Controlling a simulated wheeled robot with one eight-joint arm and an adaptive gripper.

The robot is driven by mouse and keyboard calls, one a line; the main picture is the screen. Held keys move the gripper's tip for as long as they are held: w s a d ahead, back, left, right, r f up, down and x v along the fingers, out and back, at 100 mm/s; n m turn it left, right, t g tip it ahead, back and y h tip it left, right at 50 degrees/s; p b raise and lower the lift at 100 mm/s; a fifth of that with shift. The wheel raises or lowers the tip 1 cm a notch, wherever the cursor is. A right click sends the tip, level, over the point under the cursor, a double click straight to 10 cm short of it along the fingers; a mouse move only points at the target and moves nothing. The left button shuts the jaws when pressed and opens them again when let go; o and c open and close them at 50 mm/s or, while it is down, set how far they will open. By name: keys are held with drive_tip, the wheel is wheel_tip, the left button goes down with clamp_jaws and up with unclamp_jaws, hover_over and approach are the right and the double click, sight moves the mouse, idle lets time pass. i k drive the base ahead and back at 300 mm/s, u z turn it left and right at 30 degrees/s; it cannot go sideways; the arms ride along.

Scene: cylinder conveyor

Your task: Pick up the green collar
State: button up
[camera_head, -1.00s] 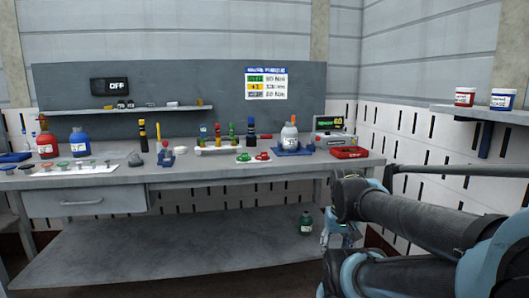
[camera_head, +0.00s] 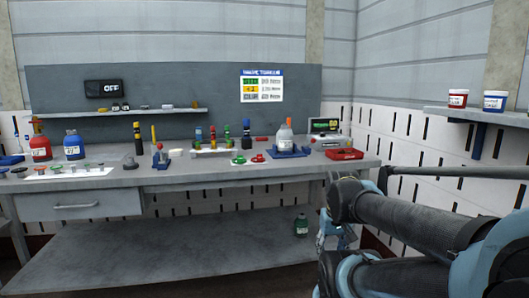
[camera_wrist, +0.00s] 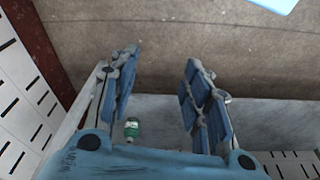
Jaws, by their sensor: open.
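In the head view my gripper (camera_head: 334,235) hangs below bench height at the bench's right end, partly covered by my arm. It is well apart from the rings. The collar does not show in the wrist view.
The grey bench (camera_head: 215,178) carries a white bottle (camera_head: 285,133), a red tray (camera_head: 344,154) and several coloured pieces in a rack. A green bottle (camera_head: 301,225) stands on the low shelf, seen also in the wrist view (camera_wrist: 131,128). A wall shelf (camera_head: 478,116) holds two tubs.

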sight(240, 160)
drive_tip(key=z, duration=1.25)
drive_tip(key=k, duration=0.85)
drive_tip(key=u, duration=1.2)
drive_tip(key=i, duration=1)
drive_tip(key=z, duration=0.05)
